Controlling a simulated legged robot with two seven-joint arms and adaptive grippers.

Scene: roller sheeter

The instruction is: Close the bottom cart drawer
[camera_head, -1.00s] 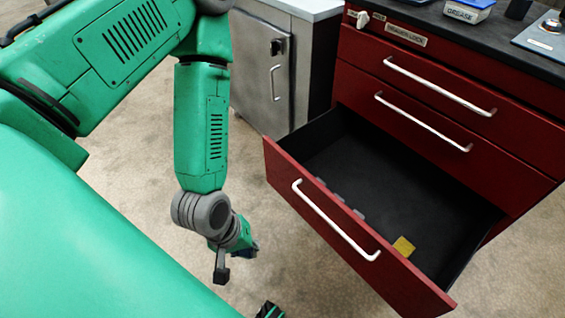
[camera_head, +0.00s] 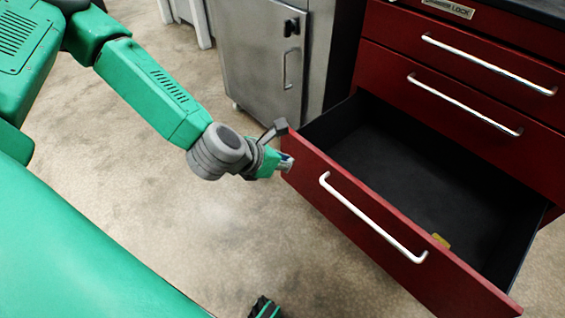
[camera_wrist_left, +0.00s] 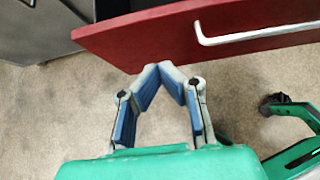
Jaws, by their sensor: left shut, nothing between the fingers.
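The bottom drawer of the red cart is pulled out, with its red front (camera_head: 320,186) and dark interior (camera_head: 400,170) showing. Its pale bar handle (camera_head: 370,218) runs along the front. The drawer front also shows across the top of the left wrist view (camera_wrist_left: 150,40). My left gripper (camera_head: 287,163) is at the left end of the drawer front, just outside it. In the left wrist view its fingertips (camera_wrist_left: 163,70) meet, with nothing between them, close to the front's lower edge. I cannot tell whether they touch it.
Shut drawers with bar handles (camera_head: 465,105) are above the open one. A small yellow item (camera_head: 440,240) lies inside the drawer near its front. A grey metal cabinet (camera_head: 255,60) stands left of the cart. The floor (camera_head: 190,240) before the drawer is clear.

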